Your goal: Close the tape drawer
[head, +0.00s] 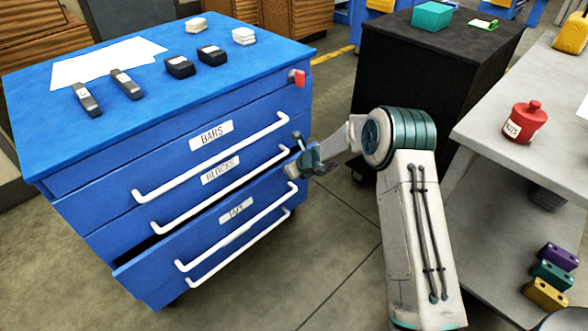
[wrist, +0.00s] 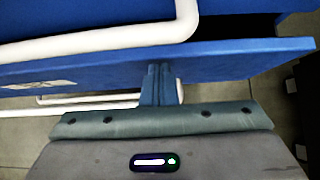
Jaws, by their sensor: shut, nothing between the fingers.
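The tape drawer (head: 160,265) is the lower blue drawer of the cabinet, with a partly hard-to-read label (head: 236,210). It stands partly out, with a dark gap above its front at the left. In the wrist view its front panel (wrist: 235,60) crosses the picture. My gripper (head: 297,168) is at the right end of the drawer front, near the handle end. In the wrist view my gripper's fingers (wrist: 158,68) are together and empty, over the panel near its top edge. I cannot tell whether they touch it.
The blue cabinet (head: 85,170) has BARS and BLOCKS drawers above, with white bar handles (head: 215,157). Paper, blocks and bars lie on top. A black cabinet (head: 400,75) stands behind my arm, and a grey table (head: 510,165) is at right. The floor in front is clear.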

